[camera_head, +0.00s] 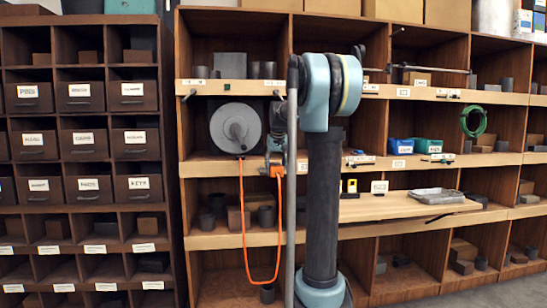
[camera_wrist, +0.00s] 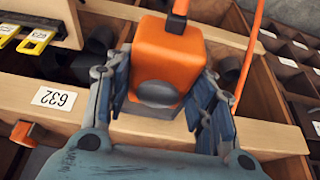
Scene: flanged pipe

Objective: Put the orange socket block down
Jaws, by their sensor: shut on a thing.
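The orange socket block (camera_wrist: 168,55) is between the two fingers of my gripper (camera_wrist: 163,108) in the wrist view. My gripper is shut on it, with a finger on each side. A dark plug or cable end shows at the block's top, and a round grey patch shows on its near face. In the head view the block (camera_head: 277,171) is small and partly hidden by my gripper (camera_head: 276,158). An orange cable (camera_head: 245,230) hangs in a loop below it. I cannot tell whether the block touches the shelf.
A wooden shelf edge with a 632 label (camera_wrist: 54,98) runs below the block. Dark cylinders (camera_head: 217,203) stand in the lower compartment. A wooden board (camera_head: 395,207) juts out at right.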

